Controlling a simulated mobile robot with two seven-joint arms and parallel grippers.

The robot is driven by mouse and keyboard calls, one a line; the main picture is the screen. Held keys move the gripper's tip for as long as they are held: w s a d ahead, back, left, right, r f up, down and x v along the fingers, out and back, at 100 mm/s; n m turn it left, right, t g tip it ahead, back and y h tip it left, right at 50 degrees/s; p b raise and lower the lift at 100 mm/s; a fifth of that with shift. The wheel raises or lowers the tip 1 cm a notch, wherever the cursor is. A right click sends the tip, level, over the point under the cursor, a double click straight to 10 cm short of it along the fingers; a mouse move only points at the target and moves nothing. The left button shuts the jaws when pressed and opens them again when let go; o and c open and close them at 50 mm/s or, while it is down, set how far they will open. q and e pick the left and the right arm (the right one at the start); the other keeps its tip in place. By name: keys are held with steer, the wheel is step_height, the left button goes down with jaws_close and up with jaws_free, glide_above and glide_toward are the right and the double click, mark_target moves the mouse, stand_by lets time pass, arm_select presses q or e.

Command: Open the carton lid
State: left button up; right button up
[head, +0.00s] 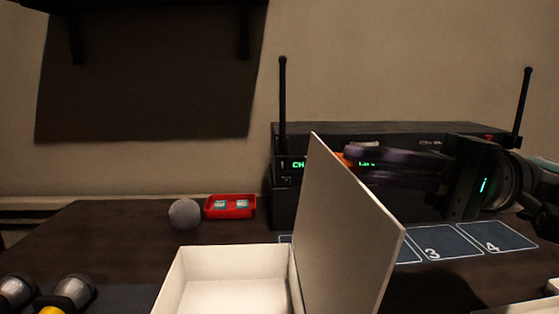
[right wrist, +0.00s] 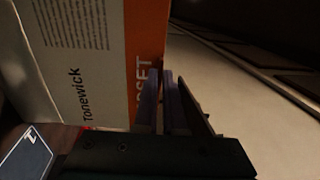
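The white carton (head: 225,281) stands open at the front centre of the desk, and its inside looks empty in the part I see. Its lid (head: 345,235) stands up steeply on the carton's right side, tilted to the right. My right gripper (head: 352,160) is behind and right of the lid, fingers pointing left, tips partly hidden by the lid's edge. In the right wrist view, the fingers (right wrist: 162,78) are close together with nothing seen between them, beside a printed carton face (right wrist: 85,60) with an orange band. Contact is unclear. My left gripper is not in view.
A black receiver (head: 290,205) with two antennas stands behind the lid. A grey ball (head: 185,214) and a red tray (head: 230,207) are at the back left. Microphones (head: 75,290) lie at the front left. Numbered mats (head: 440,243) lie at the right.

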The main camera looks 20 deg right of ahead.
steer(key=o, duration=0.4)
steer(key=shift+o, duration=0.2)
steer(key=b+v, duration=0.3)
steer(key=v, duration=0.7)
steer(key=shift+b, duration=0.4)
